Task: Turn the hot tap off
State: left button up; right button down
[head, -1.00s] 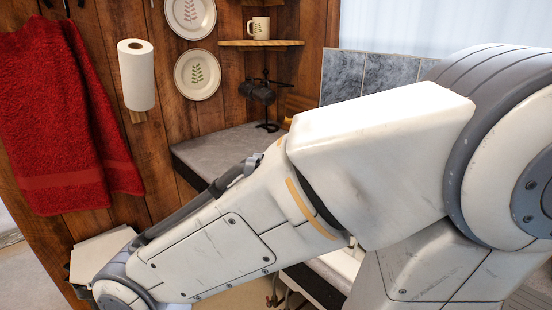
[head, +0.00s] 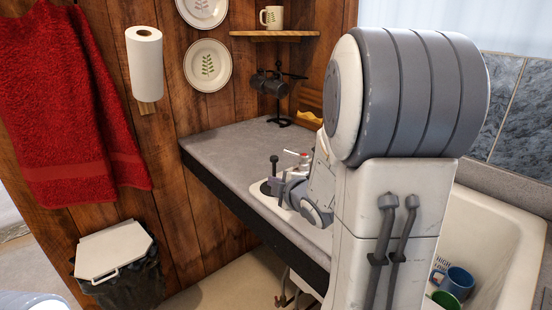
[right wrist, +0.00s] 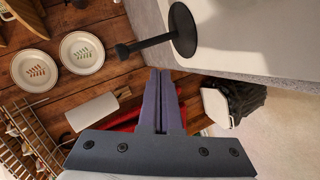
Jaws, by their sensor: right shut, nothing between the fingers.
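A tap fitting with a small red part (head: 292,152) and a pale body shows behind my right arm on the counter; most of it is hidden, and its handle position cannot be told. A black upright post with a ball top (head: 274,160) stands to its left. In the right wrist view the black post (right wrist: 155,42) rises from a round black base on a white surface. My right gripper (head: 268,187) is low over the counter by the post's base, its purple fingers shut and empty. In the right wrist view the fingers (right wrist: 160,73) are together, just short of the post.
The grey counter (head: 230,155) is mostly clear on the left. A white basin (head: 505,240) at right holds a blue mug (head: 458,281) and a green mug (head: 443,299). A black mug stand (head: 279,100) is at the back corner. A lidded bin (head: 112,250) stands below.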

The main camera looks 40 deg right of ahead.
jog(key=s+d+r+n+t+h, duration=0.1)
jog(key=s+d+r+n+t, duration=0.15)
jog(key=d, duration=0.45)
jog(key=p, duration=0.2)
send_near(286, 152)
jog(key=shift+m, duration=0.45)
jog(key=w, duration=0.1)
jog(key=w+a, duration=0.2)
jog(key=w, duration=0.1)
jog(key=shift+w, duration=0.1)
jog(key=shift+w+d+f, duration=0.1)
jog(key=shift+w+d, duration=0.1)
jog(key=shift+d, duration=0.35)
jog(key=shift+w+d+f, duration=0.1)
jog(key=shift+w+d, duration=0.15)
jog(key=shift+d, duration=0.35)
jog(key=shift+w+d+f+p, duration=0.2)
jog(key=shift+w+d+p, duration=0.15)
jog(key=shift+d, duration=0.1)
